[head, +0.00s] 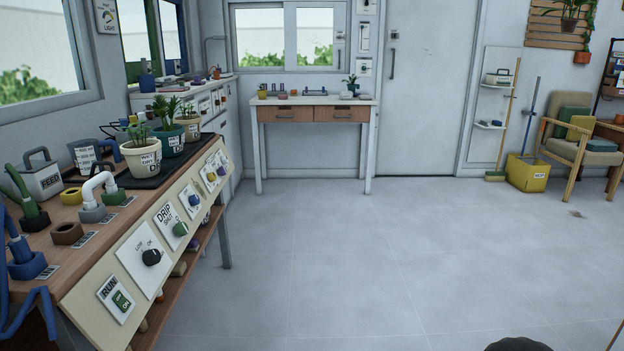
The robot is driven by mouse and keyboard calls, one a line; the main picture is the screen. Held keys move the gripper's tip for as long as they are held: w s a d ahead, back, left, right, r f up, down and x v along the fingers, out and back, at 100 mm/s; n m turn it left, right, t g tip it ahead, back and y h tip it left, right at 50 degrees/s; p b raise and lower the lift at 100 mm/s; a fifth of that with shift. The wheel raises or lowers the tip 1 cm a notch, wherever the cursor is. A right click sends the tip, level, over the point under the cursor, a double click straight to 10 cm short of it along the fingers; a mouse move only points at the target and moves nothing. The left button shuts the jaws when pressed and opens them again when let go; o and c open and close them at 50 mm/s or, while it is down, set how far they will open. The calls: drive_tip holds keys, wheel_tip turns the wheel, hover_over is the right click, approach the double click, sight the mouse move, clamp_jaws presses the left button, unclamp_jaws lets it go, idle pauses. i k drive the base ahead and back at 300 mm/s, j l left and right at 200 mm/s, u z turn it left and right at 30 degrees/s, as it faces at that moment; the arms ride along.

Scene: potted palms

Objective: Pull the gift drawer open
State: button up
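A white table (372,125) with a wooden front stands against the far wall, under the window. It has two wooden drawers side by side, a left drawer (287,115) and a right drawer (341,114). Both look shut, each with a small dark handle. Their labels are too small to read, so I cannot tell which one is the gift drawer. Small items and a potted plant (351,84) stand on the table top. My gripper is not in view.
A long workbench (50,240) with potted palms, tools and a slanted knob panel (150,250) runs along the left. Open grey floor (330,240) leads to the table. A yellow mop bucket (527,173) and a chair (580,145) stand at the right, past a door (428,90).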

sight(264, 113)
drive_tip(key=i, duration=4.45)
drive_tip(key=i+u, duration=0.15)
drive_tip(key=i, duration=0.5)
drive_tip(key=i+l+u, duration=0.1)
drive_tip(key=i, duration=0.5)
drive_tip(key=l, duration=0.1)
